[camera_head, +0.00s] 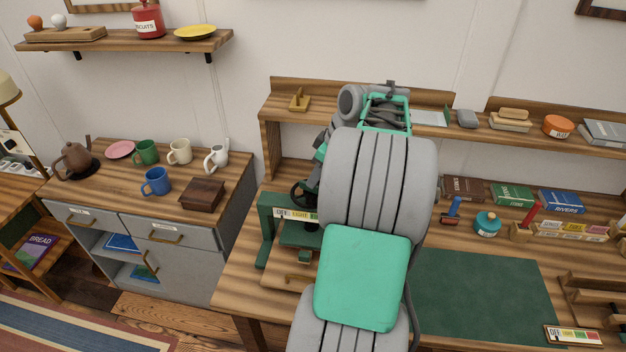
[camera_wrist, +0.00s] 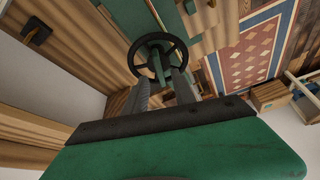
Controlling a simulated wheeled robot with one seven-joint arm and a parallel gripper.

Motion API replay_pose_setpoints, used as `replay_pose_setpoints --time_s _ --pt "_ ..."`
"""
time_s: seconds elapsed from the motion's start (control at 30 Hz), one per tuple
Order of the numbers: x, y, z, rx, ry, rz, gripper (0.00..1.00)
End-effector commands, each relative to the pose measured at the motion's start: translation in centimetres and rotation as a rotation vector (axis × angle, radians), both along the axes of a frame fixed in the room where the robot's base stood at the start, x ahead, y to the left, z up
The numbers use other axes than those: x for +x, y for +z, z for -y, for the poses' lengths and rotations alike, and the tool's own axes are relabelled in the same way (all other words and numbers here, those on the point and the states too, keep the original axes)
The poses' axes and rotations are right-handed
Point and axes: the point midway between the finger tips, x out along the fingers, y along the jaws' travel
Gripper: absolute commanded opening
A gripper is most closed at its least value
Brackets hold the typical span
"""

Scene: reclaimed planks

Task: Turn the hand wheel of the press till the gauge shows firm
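The green press (camera_head: 268,228) stands at the left end of the workbench, its right part hidden behind my arm. Its dark hand wheel (camera_head: 300,192) sits above the gauge strip (camera_head: 296,214). The strip's left part is pale with lettering, followed by a green-yellow part; the rest is hidden and no pointer can be made out. In the wrist view the spoked hand wheel (camera_wrist: 158,58) lies straight ahead of my gripper (camera_wrist: 160,76). The two grey fingers stand apart with a gap between them, their tips at the wheel's near side. Whether they touch it is unclear.
The workbench shelf (camera_head: 480,130) runs behind my arm. A green mat (camera_head: 480,295), a blue-handled tool (camera_head: 453,210) and a teal pot (camera_head: 487,223) lie to the right. A second coloured strip (camera_head: 574,335) is at the front right. A grey cabinet (camera_head: 180,262) with mugs stands left.

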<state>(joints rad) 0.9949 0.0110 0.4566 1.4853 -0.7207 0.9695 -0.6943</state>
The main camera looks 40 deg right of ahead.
Motion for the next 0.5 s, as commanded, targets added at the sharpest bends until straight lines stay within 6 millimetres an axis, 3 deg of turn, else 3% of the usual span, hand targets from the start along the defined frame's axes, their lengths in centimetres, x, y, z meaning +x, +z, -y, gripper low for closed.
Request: replay_pose_setpoints --time_s 0.2,0.5 --pt "1.2 -3.1 -0.5 0.001 -0.001 -0.002 0.32" --pt "1.4 -3.6 -0.5 -0.002 -0.002 0.0 0.32"
